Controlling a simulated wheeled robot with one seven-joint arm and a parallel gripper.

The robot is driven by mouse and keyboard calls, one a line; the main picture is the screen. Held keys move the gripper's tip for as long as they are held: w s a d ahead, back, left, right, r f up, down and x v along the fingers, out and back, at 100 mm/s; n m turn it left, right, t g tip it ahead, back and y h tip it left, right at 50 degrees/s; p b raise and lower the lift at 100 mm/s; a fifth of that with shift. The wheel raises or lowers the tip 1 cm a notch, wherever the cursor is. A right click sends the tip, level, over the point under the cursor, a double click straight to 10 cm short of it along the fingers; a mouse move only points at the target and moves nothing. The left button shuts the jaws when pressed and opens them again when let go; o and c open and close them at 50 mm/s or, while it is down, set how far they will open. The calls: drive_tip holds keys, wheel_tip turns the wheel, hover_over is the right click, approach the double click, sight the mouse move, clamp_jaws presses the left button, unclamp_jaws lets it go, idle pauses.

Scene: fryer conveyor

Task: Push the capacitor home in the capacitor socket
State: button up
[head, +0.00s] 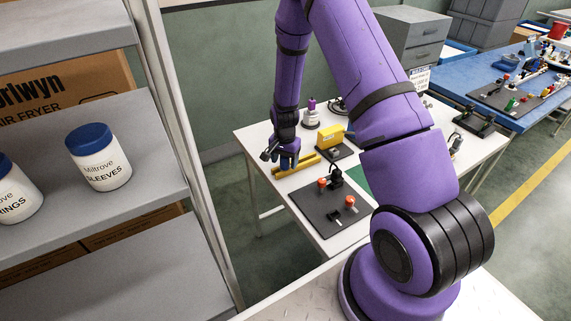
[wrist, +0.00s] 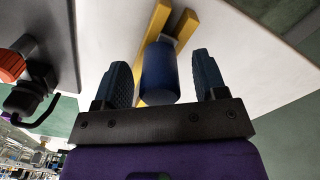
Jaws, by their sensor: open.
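A dark blue cylinder, which looks like the capacitor (wrist: 160,75), stands between my gripper's fingers in the wrist view, with a gap on each side. My gripper (wrist: 161,62) is open, its two textured blue fingers apart from the cylinder. Yellow bars (wrist: 184,29) run on both sides of the cylinder's far end, with a small pale grey part between them. I cannot tell whether this is the capacitor socket or how deep the cylinder sits. In the head view my gripper (head: 272,153) is low over the white table beside the yellow bars (head: 297,166); the capacitor is not clear there.
A dark plate (head: 325,219) with orange-red knobs and a black plug lies on the white table (head: 262,134) in front of the bars. A shelf with jars (head: 98,158) is at left.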

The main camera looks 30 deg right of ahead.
drive_tip(key=c, duration=1.1)
drive_tip(key=shift+r, duration=2.5)
